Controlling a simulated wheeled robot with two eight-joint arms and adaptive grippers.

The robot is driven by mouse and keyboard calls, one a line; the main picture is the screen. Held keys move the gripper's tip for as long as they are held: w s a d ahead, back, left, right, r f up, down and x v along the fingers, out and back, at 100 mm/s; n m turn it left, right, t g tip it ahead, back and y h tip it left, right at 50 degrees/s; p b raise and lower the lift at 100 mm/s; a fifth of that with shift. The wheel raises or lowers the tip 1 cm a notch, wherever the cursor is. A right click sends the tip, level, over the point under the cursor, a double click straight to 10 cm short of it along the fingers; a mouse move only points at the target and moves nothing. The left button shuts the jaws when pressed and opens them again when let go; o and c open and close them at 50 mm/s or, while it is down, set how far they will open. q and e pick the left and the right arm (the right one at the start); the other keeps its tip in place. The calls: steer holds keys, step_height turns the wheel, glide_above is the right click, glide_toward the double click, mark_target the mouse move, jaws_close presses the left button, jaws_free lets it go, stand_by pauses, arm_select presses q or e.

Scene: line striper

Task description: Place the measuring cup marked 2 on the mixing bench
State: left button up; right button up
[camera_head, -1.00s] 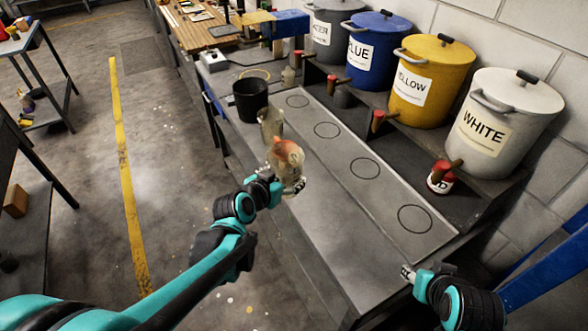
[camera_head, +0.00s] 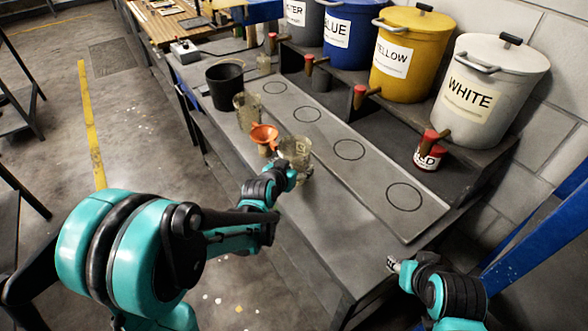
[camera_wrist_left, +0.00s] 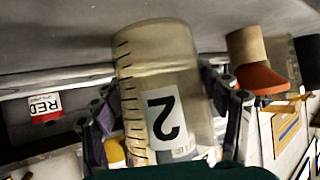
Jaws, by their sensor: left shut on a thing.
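The clear measuring cup marked 2 (camera_head: 297,153) is held upright by my left gripper (camera_head: 287,172) at the front edge of the grey mixing bench (camera_head: 345,235). In the left wrist view the cup (camera_wrist_left: 165,85) sits between both fingers, its label and scale lines upside down. Whether its base touches the bench I cannot tell. An orange funnel (camera_head: 264,136) is just left of it, and another clear cup (camera_head: 247,106) stands further left. My right gripper (camera_head: 394,264) is low at the right, away from the cups; its finger opening is unclear.
A black bucket (camera_head: 225,86) stands on the bench's far part. White (camera_head: 489,88), yellow (camera_head: 409,55) and blue (camera_head: 347,32) paint drums with taps line the back shelf. A red can (camera_head: 428,155) sits below the white drum. Several marked circles on the bench strip are empty.

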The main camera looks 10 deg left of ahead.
arm_select(q)
steer(key=shift+f, duration=0.15)
steer(key=o, duration=1.3)
steer(key=shift+r, duration=0.3)
steer(key=s+a+r+g+p, duration=0.1)
steer(key=s+r, duration=0.1)
steer(key=s, duration=0.7)
steer(key=s+a+r+n+g+y+p, duration=0.1)
steer(key=s+a+r+g+p, duration=0.1)
steer(key=s, duration=0.7)
steer(key=s+a+r+n+g+y+p, duration=0.1)
steer(key=s+r+g, duration=0.1)
steer(key=s, duration=0.7)
steer(key=shift+s+a+r, duration=0.25)
steer(key=shift+s, duration=0.1)
